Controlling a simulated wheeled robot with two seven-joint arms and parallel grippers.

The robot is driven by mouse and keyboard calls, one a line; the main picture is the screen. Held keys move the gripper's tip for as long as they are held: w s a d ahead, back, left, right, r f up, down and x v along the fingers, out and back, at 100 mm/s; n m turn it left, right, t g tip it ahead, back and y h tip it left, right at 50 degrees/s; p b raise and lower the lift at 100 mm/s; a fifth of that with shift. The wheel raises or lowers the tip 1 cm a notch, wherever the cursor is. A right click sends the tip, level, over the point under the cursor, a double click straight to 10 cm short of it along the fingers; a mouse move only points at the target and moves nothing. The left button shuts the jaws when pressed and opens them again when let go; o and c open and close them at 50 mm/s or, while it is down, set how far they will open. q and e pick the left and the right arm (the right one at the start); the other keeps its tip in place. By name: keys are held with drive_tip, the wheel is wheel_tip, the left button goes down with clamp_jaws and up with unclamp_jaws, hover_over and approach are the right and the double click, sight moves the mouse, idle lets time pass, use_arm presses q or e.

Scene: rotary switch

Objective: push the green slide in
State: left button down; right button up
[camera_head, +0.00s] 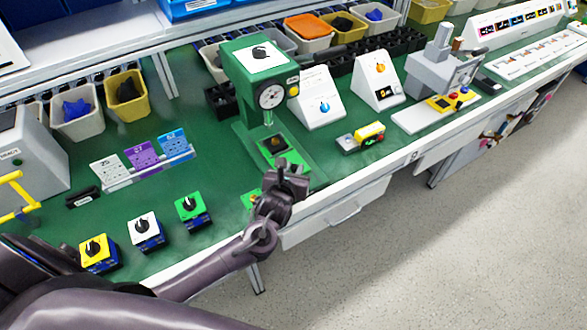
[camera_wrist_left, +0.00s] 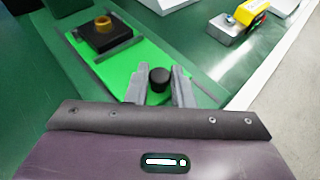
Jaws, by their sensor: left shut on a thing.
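The green slide (camera_wrist_left: 118,62) shows in the left wrist view as a bright green plate with a black knob (camera_wrist_left: 158,80) near its front end. A black block with a brass ring (camera_wrist_left: 103,27) sits on the slide. My left gripper (camera_wrist_left: 160,84) is shut on the knob, with one grey finger on each side of it. My right gripper is not in view.
A yellow button box (camera_head: 368,135) stands to the right of the press. Yellow, white and green switch boxes (camera_head: 189,209) stand at the left. Cards (camera_head: 143,160) stand behind them. The table's white front edge (camera_head: 345,179) is close to the gripper.

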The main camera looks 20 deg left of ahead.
sight(290, 150)
use_arm(q)
drive_tip(key=shift+w+a+p, duration=0.3)
drive_tip(key=shift+w+a, duration=0.35)
drive_tip(key=shift+a, duration=0.25)
drive_tip(key=shift+w+a+p, duration=0.25)
drive_tip(key=shift+w+a, duration=0.4)
drive_tip(key=shift+a, duration=0.2)
drive_tip(key=c, duration=1.7)
unclamp_jaws()
drive_tip(key=shift+r, duration=0.1)
drive_tip(key=o, duration=0.4)
drive_tip(key=shift+o, duration=0.2)
drive_tip(key=shift+s+d, duration=0.15)
drive_tip(key=shift+s, duration=0.4)
drive_tip(key=v, duration=0.6)
drive_tip(key=shift+s+r, duration=0.2)
drive_tip(key=shift+s, duration=0.1)
